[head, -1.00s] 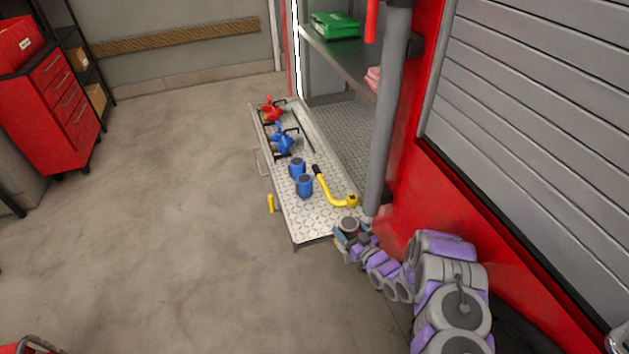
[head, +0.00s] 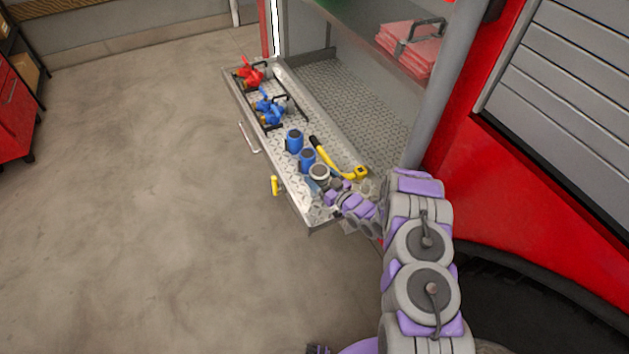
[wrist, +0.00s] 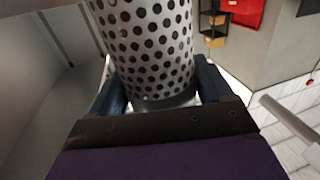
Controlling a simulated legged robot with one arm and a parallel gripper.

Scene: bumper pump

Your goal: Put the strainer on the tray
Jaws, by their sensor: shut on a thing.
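The strainer (wrist: 150,45) is a pale metal cylinder full of round dark holes, filling the upper middle of the wrist view. My gripper (wrist: 150,95) is shut on it, with a dark blue finger on each side. In the head view the strainer (head: 319,172) shows as a small grey round end at my gripper (head: 325,186), over the near end of the tray. The tray (head: 312,213) is a silver tread-plate shelf pulled out from the red truck. Whether the strainer touches the tray cannot be told.
On the tray stand two blue cylinders (head: 294,141), a yellow bent tool (head: 340,165), a blue valve fitting (head: 269,108) and a red one (head: 251,74). A grey post (head: 430,110) stands right of the tray. A yellow handle (head: 275,186) sticks out at the left edge.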

